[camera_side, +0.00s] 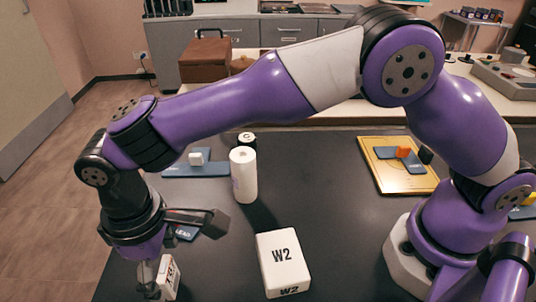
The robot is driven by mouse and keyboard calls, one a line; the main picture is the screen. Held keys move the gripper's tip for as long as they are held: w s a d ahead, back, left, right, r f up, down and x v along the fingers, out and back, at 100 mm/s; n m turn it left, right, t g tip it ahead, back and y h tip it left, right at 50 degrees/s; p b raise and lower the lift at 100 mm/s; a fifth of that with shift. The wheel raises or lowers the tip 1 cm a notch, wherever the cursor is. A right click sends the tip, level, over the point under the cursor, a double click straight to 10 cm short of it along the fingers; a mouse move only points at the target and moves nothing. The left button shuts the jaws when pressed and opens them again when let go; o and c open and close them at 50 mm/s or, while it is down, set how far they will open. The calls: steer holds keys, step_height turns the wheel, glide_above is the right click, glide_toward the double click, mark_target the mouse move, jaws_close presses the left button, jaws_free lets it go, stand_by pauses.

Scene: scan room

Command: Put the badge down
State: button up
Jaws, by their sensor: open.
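A small white block with dark lettering and a reddish mark (169,279), possibly the badge, stands slightly tilted at the lower left of the black table. My gripper (152,278) points down right beside it, at the block's left side. The gripper is open; one finger shows clearly, and the block hides part of the rest. I cannot tell whether the finger touches the block. A blue plate lettered "LEAD" (187,233) lies behind, partly covered by my wrist.
A white box marked W2 (284,262) and a white cylinder (243,175) stand right of my gripper. A wooden tray (378,180) lies right. Bare table separates them.

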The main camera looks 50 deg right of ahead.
mark_target(167, 262)
step_height(167, 262, up, 9)
steer(key=w+d+r+m+t+y, duration=0.15)
steer(key=d+r, duration=0.25)
steer(key=d, duration=0.4)
steer(key=d+r+m+t, duration=0.1)
steer(key=d+r+m, duration=0.2)
steer(key=d, duration=0.5)
steer(key=s+d+f+m+t, duration=0.1)
steer(key=s+d+m, duration=0.1)
steer(key=s+d, duration=0.2)
steer(key=s+d+f+m+t+h, duration=0.1)
steer(key=s+d, duration=0.4)
steer(key=d, duration=0.6)
steer(key=shift+s+f+m+t, duration=0.2)
steer(key=shift+f+m+t, duration=0.4)
steer(key=shift+m, duration=0.15)
